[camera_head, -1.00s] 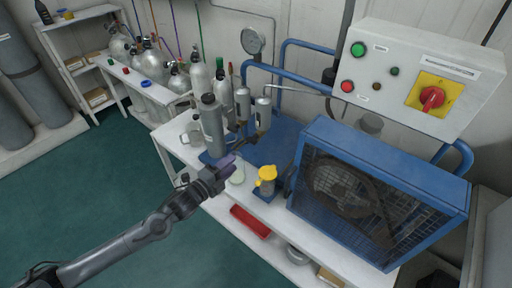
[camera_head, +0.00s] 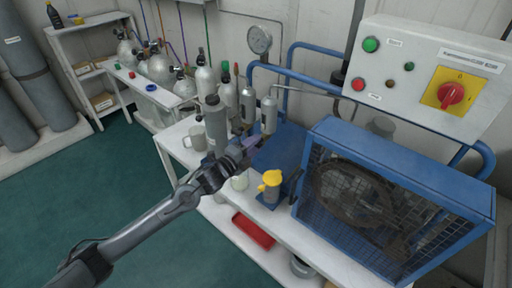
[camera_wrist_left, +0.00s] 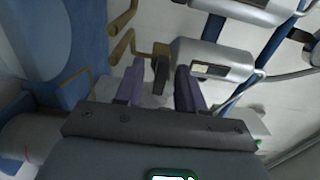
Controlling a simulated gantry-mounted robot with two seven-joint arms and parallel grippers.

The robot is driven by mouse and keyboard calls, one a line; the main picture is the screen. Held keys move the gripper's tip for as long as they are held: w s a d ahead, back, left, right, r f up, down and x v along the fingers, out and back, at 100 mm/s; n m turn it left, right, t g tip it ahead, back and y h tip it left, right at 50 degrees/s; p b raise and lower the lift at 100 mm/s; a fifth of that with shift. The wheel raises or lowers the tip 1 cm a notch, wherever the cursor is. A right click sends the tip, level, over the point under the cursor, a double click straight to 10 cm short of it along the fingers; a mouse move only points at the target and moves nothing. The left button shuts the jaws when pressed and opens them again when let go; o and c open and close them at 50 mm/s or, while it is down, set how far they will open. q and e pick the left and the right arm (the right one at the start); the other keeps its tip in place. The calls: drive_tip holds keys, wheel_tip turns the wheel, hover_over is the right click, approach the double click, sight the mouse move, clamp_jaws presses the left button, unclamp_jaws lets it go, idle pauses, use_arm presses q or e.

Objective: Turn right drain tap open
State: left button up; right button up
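Two silver cylinders hang on the blue frame in the head view, the left one (camera_head: 248,106) and the right one (camera_head: 269,115). My left gripper (camera_head: 253,143) is just below them, its purple fingertips near the right one's lower end. In the left wrist view, a silver cylinder (camera_wrist_left: 212,62) with a label ends in a brass fitting with a dark tap handle (camera_wrist_left: 160,74). The left gripper's fingers (camera_wrist_left: 160,88) are apart, with the handle between their tips; a gap shows on each side. The taps are too small to make out in the head view. My right gripper is not in view.
A tall grey cylinder (camera_head: 215,128) and a mug (camera_head: 195,137) stand left of the gripper. The blue caged machine (camera_head: 390,200) and control box (camera_head: 430,75) are at right.

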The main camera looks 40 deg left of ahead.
use_arm(q)
drive_tip(key=shift+w, duration=0.6)
